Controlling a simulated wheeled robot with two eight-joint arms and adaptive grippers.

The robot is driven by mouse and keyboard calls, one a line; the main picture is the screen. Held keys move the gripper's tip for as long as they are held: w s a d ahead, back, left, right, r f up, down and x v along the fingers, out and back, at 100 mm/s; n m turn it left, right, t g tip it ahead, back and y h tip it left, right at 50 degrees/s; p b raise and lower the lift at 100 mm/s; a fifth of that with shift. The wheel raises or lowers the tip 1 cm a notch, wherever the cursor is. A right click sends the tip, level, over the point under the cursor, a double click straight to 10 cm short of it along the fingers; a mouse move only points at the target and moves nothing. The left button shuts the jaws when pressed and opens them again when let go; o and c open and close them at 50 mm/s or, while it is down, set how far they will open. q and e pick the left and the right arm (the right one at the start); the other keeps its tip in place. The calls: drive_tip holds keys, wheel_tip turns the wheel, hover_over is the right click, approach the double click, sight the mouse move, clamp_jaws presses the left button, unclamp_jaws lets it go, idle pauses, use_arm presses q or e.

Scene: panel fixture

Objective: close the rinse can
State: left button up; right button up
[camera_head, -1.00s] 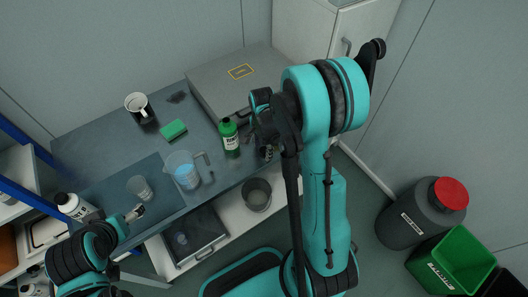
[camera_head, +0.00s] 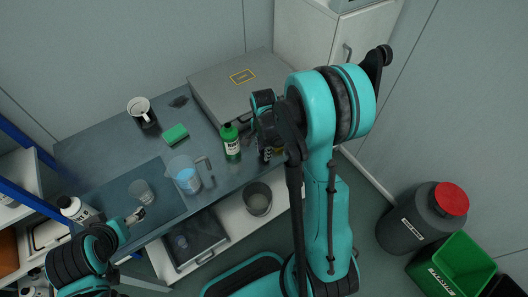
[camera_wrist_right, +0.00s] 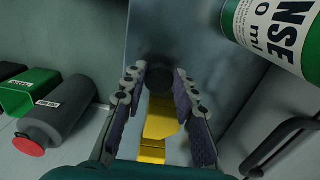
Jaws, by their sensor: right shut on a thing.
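The rinse can (camera_head: 232,146) is a green bottle with a white label, upright on the bench near its front edge. Its top looks green; I cannot tell whether it is closed. Its labelled side fills the upper right of the right wrist view (camera_wrist_right: 282,28). My right gripper (camera_head: 268,153) is just right of the can and apart from it. In the right wrist view the gripper (camera_wrist_right: 161,88) is shut on a yellow thing (camera_wrist_right: 158,130) with a dark round end. My left gripper (camera_head: 136,215) is over the bench's front left; its jaws are too small to judge.
A jug of blue liquid (camera_head: 186,175), a beaker (camera_head: 140,190), a green sponge (camera_head: 174,133) and a mug (camera_head: 141,108) stand on the bench. A grey case (camera_head: 222,97) lies behind the can. A metal bucket (camera_head: 257,199) is on the lower shelf.

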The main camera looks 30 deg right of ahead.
drive_tip(key=r, duration=0.1)
drive_tip(key=r+p, duration=0.1)
drive_tip(key=r, duration=0.1)
drive_tip(key=shift+s+d+r, duration=0.2)
drive_tip(key=shift+s+d, duration=0.1)
drive_tip(key=shift+s, duration=0.05)
use_arm(q)
wheel_tip(320, 180, up, 5)
drive_tip(key=p, duration=0.3)
drive_tip(key=shift+f, duration=0.2)
use_arm(e)
drive_tip(key=s+d+r, duration=0.6)
drive_tip(key=s, duration=0.2)
drive_tip(key=shift+s, duration=0.4)
use_arm(q)
drive_tip(key=shift+o, duration=0.2)
use_arm(e)
drive_tip(key=shift+d, duration=0.1)
